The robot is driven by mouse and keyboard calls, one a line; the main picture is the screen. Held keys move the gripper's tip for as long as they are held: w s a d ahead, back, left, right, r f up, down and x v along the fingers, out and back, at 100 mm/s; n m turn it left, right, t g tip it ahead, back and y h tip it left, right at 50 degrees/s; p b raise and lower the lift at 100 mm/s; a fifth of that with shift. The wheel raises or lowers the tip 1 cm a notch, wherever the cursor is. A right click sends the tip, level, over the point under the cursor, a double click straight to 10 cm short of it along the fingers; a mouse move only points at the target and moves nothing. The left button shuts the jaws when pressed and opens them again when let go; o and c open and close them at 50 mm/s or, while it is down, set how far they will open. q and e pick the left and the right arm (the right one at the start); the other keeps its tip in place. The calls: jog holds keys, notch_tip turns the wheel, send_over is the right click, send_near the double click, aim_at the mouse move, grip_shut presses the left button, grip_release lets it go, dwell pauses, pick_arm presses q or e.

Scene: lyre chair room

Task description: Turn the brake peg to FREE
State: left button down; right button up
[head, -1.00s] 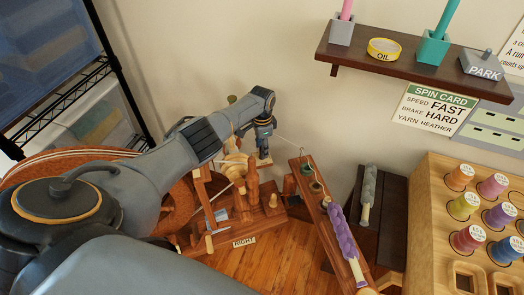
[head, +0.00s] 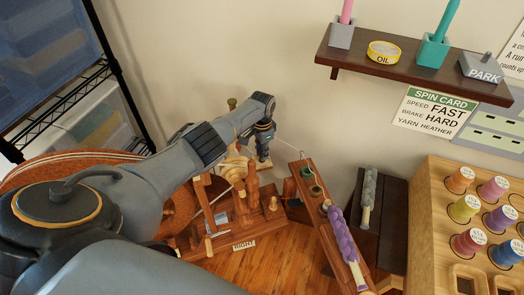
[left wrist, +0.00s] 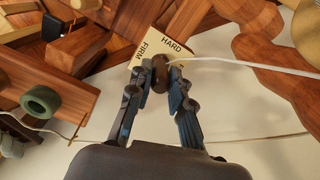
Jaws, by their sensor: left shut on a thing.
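My left gripper (head: 263,157) reaches over the spinning wheel, low against the wall side. In the left wrist view the two fingers (left wrist: 161,72) are shut on a dark brown round knob, the brake peg (left wrist: 159,60). A cream label plate (left wrist: 180,42) lies under the peg. It reads FIRM on the left and HARD on the right; no FREE mark can be read. The peg's exact pointing direction is hard to tell. In the head view the gripper hides the peg, and only a bit of pale plate shows beneath. My right gripper is not in view.
A thin pale line (left wrist: 240,66) runs close past the fingers. A wooden arm with a purple yarn bobbin (head: 341,232) stands to the right. A spool rack (head: 440,220) is further right. A shelf (head: 400,72) with oil and a PARK block hangs above.

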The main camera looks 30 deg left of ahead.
pick_arm(q)
jog(key=n, duration=0.3)
jog(key=c, duration=1.2)
grip_release()
jog(key=shift+r, duration=0.1)
notch_tip(320, 180, up, 12)
jog(key=shift+f, duration=0.1)
